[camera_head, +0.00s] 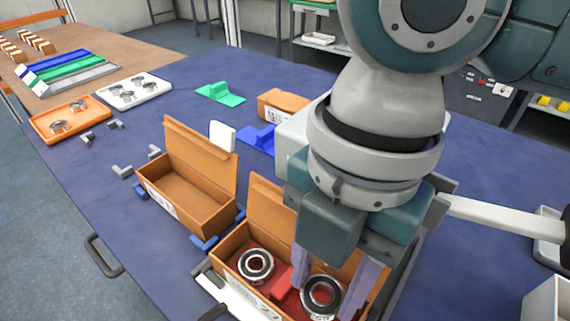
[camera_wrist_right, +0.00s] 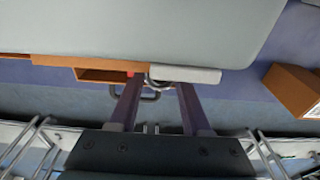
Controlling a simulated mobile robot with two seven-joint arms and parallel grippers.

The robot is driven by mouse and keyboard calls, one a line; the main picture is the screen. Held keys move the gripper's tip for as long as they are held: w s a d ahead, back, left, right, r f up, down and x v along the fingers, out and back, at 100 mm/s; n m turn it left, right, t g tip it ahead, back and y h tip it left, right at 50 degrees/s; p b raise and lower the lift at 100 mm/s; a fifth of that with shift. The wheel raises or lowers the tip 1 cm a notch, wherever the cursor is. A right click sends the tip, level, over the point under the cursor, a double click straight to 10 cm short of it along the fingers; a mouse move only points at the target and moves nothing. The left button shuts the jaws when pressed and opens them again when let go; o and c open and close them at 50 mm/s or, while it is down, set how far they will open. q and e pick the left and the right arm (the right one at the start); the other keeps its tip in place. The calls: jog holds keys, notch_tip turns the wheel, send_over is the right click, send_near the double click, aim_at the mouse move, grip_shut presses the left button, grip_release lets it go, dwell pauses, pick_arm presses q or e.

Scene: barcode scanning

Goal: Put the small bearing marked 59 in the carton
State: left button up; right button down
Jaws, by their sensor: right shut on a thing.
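My right gripper (camera_head: 330,275) reaches down over the right-hand open carton (camera_head: 232,243). Its purple fingers are shut on a bearing (camera_head: 322,296), a dark ring with a bright metal rim. This bearing is at the carton's right part; I cannot tell if it touches the red insert (camera_head: 282,283). Another bearing (camera_head: 256,265) sits in the insert to its left. No number is readable on either bearing. In the right wrist view the fingers (camera_wrist_right: 158,100) also show, with a partly hidden metal ring (camera_wrist_right: 152,82) between them. My left gripper is not in view.
An empty open carton (camera_head: 185,197) stands to the left. An orange tray (camera_head: 70,122) and a white tray (camera_head: 133,92) hold metal rings. Green (camera_head: 220,94) and blue (camera_head: 258,138) holders and small grey brackets lie on the blue table. The table's left front is mostly clear.

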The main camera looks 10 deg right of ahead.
aim_at(332, 281)
jog(key=shift+c, duration=1.4)
grip_release()
notch_tip(332, 281, up, 10)
jog(key=p, duration=0.1)
jog(key=shift+w+d, duration=0.35)
jog(key=shift+d, duration=0.1)
jog(key=shift+f, duration=0.1)
